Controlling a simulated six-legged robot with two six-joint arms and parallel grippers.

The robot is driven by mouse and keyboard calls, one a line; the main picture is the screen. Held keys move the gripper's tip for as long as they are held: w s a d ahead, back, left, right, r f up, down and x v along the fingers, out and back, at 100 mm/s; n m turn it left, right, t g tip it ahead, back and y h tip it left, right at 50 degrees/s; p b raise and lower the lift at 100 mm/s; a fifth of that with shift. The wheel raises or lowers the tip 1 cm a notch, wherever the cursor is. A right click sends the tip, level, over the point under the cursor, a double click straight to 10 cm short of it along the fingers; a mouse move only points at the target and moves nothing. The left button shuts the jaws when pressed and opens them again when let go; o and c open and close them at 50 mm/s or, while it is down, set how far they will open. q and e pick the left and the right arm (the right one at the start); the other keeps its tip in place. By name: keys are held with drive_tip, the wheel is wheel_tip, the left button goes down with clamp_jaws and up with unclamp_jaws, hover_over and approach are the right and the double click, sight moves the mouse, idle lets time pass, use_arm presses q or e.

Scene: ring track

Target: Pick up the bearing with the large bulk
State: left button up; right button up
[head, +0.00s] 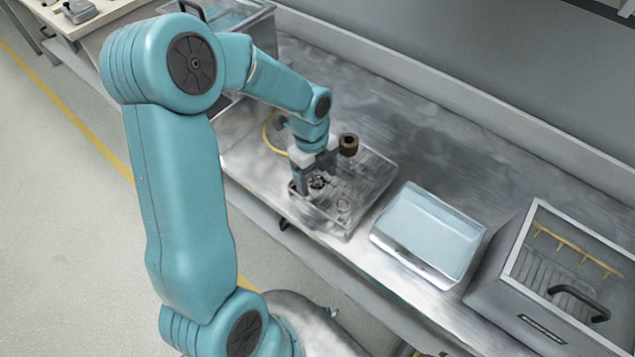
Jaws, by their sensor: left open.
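A clear tray (385,180) lies on the metal bench and holds several small parts. The bulkiest is a brown, thick-walled ring-shaped bearing (348,146) at the tray's far side, just right of my left gripper. A small dark bearing (317,182) lies between or below my left gripper's fingers. A smaller pale ring (343,205) lies nearer the front edge. My left gripper (315,178) points down over the tray, open; I cannot tell how high its fingertips are. Its wrist hides part of the tray's back left. My right gripper is not in view.
A basin with pale blue liquid (430,230) stands right of the tray. A grey machine box with a clear lid and black handle (560,280) stands at the far right. A yellow hose (268,131) curves behind my wrist. The bench behind the tray is clear.

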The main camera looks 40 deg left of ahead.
use_arm(q)
drive_tip(key=shift+f, duration=0.45)
drive_tip(key=c, duration=1.2)
drive_tip(key=shift+r, duration=0.2)
